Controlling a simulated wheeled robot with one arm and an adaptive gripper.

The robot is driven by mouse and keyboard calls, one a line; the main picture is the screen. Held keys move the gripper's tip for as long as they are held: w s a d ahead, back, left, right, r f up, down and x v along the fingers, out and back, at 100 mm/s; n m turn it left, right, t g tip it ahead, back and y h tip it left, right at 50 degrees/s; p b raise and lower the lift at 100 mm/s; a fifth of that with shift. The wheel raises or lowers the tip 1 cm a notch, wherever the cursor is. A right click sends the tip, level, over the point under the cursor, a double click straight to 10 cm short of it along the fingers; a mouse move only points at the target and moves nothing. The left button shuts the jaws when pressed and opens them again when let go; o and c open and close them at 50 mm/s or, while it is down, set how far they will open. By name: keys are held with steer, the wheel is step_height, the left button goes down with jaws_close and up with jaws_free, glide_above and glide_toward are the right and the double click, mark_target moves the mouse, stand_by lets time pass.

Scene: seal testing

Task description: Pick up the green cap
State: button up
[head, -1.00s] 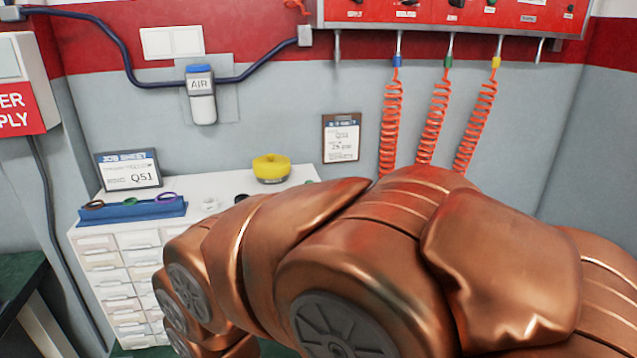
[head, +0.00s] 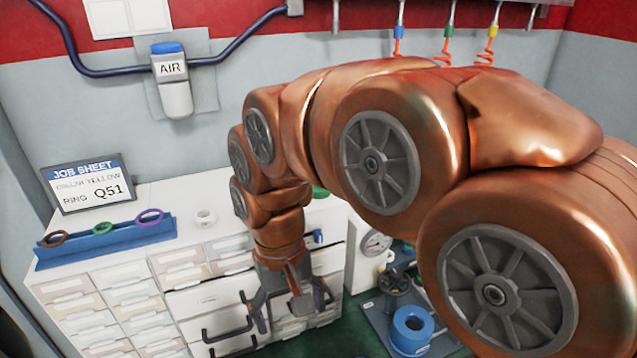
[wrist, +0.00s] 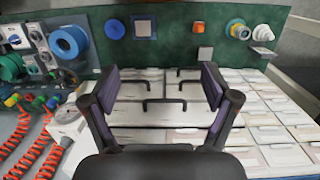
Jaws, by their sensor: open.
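A green round piece (head: 320,192), which may be the green cap, shows in the head view on the cabinet top, mostly hidden behind my arm.
The white drawer cabinet (head: 160,195) has dark handles close to my gripper. On it stand a blue rack (head: 105,240) with three rings, a white ring (head: 205,217) and a job sheet (head: 88,184). A gauge (head: 376,243) and blue spool (head: 412,330) stand to the right.

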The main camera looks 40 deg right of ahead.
steer(key=w+d+r+m+p, duration=0.1)
steer(key=w+d+r+m, duration=0.25)
steer(key=w, duration=0.35)
steer(key=w+d+r+m, duration=0.3)
steer(key=w+d+r, duration=0.2)
steer(key=w, duration=0.3)
steer(key=w+d+r+m, duration=0.1)
steer(key=w+d+m, duration=0.1)
steer(key=d, duration=0.2)
steer(key=w+d+r+m+t, duration=0.1)
steer(key=w+d+m, duration=0.2)
steer(key=d, duration=0.2)
steer(key=w+d+r+m+p, duration=0.1)
steer(key=w+d+m, duration=0.2)
steer(key=d, duration=0.2)
steer(key=shift+w+d+r, duration=0.15)
steer(key=shift+w, duration=0.05)
steer(key=shift+d+m, duration=0.25)
steer(key=shift+d+f, duration=0.1)
steer(key=shift+f, duration=0.1)
steer(key=shift+s+f+p, duration=0.1)
steer(key=shift+f+p, duration=1.1)
steer(key=shift+f, duration=1.2)
steer(key=shift+f+p, duration=0.35)
steer(key=shift+f, duration=0.95)
steer(key=c, duration=1)
